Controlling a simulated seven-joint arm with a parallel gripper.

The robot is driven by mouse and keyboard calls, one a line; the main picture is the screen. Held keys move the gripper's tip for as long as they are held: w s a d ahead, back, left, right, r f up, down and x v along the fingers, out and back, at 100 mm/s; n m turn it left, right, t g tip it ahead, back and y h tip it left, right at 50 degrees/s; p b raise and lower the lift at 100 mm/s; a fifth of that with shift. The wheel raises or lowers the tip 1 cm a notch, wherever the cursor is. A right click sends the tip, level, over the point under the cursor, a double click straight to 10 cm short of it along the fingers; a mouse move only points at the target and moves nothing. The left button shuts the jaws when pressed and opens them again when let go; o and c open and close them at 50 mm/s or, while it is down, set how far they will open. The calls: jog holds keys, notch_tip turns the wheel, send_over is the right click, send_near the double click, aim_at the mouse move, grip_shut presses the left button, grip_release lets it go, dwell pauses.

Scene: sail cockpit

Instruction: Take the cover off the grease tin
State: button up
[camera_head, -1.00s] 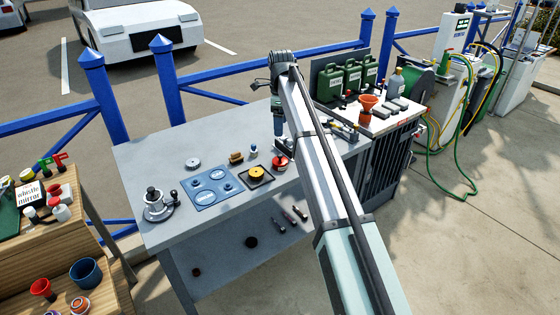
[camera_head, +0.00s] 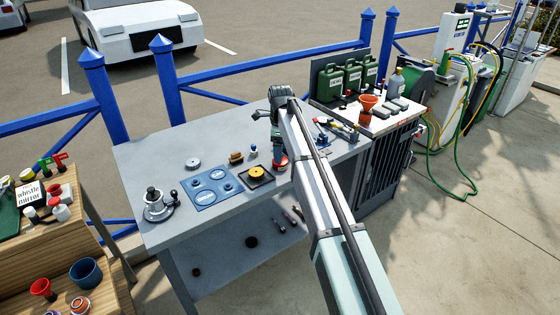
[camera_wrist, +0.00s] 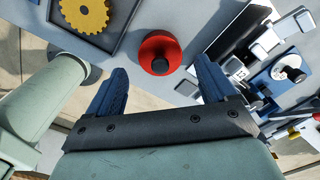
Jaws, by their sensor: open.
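A round red tin (camera_wrist: 158,45), which appears to be the grease tin, has a dark knob (camera_wrist: 160,66) on top. It sits on the grey bench, and in the head view it shows as a red patch (camera_head: 281,164), mostly hidden behind my gripper (camera_head: 278,148). In the wrist view my gripper (camera_wrist: 162,72) is open and empty. Its two blue fingers are spread to the left and right of the tin, and the tin lies just beyond the line between them. I cannot tell the height gap between fingers and tin.
Left of the tin, a yellow gear (camera_head: 257,174) lies in a dark square tray (camera_head: 268,183). A blue mat (camera_head: 214,187) with round parts and a metal winch-like part (camera_head: 157,205) are further left. Tools and a small blue device (camera_wrist: 285,72) crowd the right.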

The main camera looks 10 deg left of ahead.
jog(key=shift+f, duration=1.4)
jog(key=shift+s, duration=0.1)
grip_shut()
